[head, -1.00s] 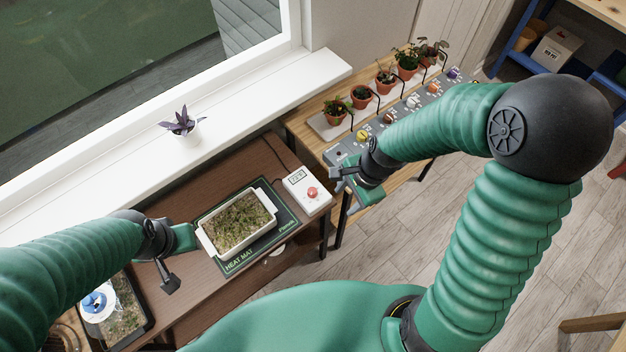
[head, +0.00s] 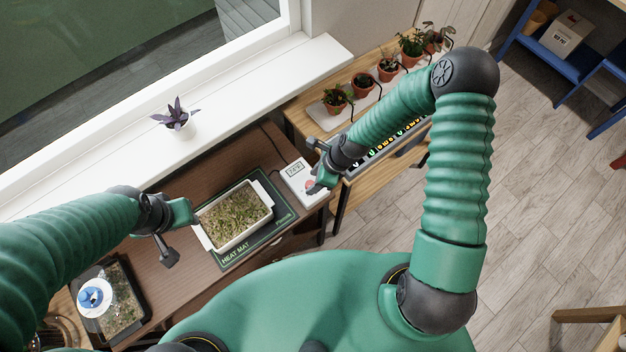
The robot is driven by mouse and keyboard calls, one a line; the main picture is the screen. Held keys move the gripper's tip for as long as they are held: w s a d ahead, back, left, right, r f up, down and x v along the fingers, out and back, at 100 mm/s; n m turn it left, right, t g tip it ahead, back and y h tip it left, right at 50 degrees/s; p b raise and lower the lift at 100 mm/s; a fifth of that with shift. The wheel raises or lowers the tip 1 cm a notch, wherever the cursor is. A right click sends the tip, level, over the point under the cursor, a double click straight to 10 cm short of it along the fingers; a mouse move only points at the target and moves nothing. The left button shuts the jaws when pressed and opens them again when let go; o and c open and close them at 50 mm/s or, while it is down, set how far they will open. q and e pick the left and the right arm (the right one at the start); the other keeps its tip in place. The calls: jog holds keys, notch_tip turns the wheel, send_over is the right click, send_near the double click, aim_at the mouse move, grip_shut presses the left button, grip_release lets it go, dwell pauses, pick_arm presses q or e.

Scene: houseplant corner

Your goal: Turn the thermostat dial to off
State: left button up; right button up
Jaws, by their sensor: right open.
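The thermostat (head: 296,172) is a white box with a small display and a red dial (head: 309,184). It sits at the right end of the brown table. My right gripper (head: 318,162) is open at the thermostat's right side, with one green finger close to the dial and partly covering it. I cannot tell whether the finger touches the dial. The dial's setting is too small to read. My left gripper (head: 178,236) is open and empty, left of the white planted tray (head: 238,242).
The tray stands on a dark heat mat (head: 282,217) beside the thermostat. Potted plants (head: 362,84) line the wooden bench behind my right arm. A purple plant (head: 175,117) stands on the windowsill. A dark tray (head: 133,318) with a blue-and-white object (head: 95,297) is front left.

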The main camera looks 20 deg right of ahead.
jog(key=shift+s+a+f, duration=0.1)
jog(key=shift+f, duration=0.2)
jog(key=shift+a, duration=0.5)
jog(key=shift+c, duration=2.3)
jog(key=shift+d, duration=0.2)
grip_shut()
pick_arm(q)
jog(key=shift+s+a, duration=0.15)
jog(key=shift+a, duration=0.2)
